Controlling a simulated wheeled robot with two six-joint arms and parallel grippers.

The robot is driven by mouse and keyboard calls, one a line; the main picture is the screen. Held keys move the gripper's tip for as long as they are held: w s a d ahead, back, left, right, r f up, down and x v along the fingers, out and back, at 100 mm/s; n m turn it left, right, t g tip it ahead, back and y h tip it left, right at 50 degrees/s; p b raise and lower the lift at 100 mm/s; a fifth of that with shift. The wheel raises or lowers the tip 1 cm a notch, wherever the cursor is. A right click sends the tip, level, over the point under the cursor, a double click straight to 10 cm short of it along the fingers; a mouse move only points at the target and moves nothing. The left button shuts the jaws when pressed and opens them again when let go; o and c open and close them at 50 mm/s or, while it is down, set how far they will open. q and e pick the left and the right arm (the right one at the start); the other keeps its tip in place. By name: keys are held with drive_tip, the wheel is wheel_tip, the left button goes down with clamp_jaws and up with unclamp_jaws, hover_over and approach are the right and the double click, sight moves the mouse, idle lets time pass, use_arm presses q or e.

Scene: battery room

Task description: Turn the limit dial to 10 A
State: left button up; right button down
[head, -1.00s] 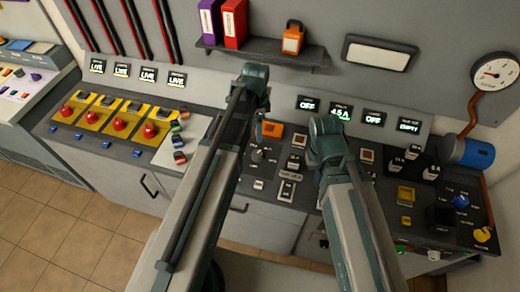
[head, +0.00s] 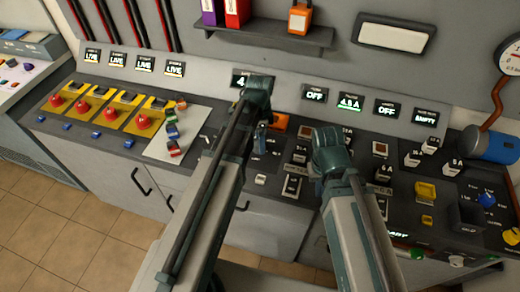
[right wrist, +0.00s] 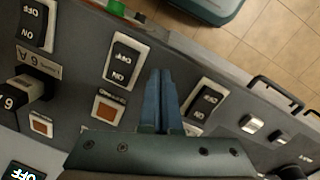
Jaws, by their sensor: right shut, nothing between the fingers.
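Which control is the limit dial I cannot tell for sure; a dark dial area (head: 272,147) beside the orange block is partly hidden by my left arm. My left gripper (head: 262,138) is over that part of the panel, its blue fingers only partly seen. My right gripper (head: 318,180) is over the middle of the panel, its fingers mostly hidden in the head view. In the right wrist view its blue fingers (right wrist: 161,98) are shut and empty, between two ON/OFF rocker switches (right wrist: 122,62). A black block marked 6 (right wrist: 20,95) stands at the left, near a 6 A label.
Displays along the back read OFF (head: 314,94), about 4.8 A (head: 350,103), OFF (head: 385,109) and EMPTY (head: 425,116). Red buttons (head: 144,121) are at the left. A blue knob (head: 486,199) and a blue cylinder (head: 488,145) are at the right. Tiled floor lies in front.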

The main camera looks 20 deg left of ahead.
use_arm(q)
drive_tip(key=shift+f+b, duration=0.45)
drive_tip(key=shift+f, duration=0.45)
clamp_jaws()
